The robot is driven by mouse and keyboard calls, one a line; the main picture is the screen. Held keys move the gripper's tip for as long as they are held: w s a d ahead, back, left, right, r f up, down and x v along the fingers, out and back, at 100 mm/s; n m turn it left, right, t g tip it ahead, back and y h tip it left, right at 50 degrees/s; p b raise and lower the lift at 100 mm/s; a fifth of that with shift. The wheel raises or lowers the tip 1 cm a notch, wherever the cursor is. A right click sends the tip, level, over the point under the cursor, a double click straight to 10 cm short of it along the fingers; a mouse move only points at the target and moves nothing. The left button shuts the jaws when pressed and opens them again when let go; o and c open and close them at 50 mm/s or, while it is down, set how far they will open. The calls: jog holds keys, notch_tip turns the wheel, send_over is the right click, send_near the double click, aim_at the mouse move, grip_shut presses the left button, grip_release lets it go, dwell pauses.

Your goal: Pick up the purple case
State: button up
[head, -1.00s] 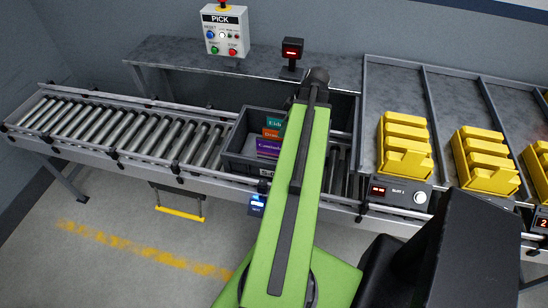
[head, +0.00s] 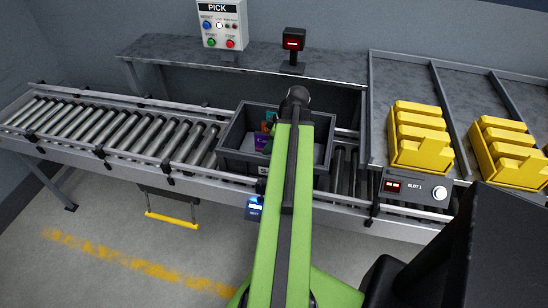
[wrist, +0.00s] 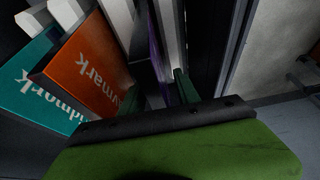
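The purple case (head: 262,143) stands in the grey tote beside an orange case (head: 267,127) and a teal case (head: 271,116). My arm hides part of it in the head view. In the wrist view the purple case (wrist: 158,57) shows only as a narrow edge, to the right of the orange case (wrist: 88,65) and the teal case (wrist: 38,85). My gripper (wrist: 162,88) is down among the cases, its dark green fingers around the narrow purple edge. Whether they touch it is too dark to tell. The arm hides the gripper in the head view.
The grey tote (head: 229,158) sits on a roller conveyor (head: 110,127), whose left side is empty. Yellow bins (head: 418,138) stand in slots at the right. A button box (head: 221,25) and a small red display (head: 293,42) are behind.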

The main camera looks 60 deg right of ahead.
jog(key=shift+f, duration=0.2)
dwell(0.5)
grip_shut()
dwell(0.3)
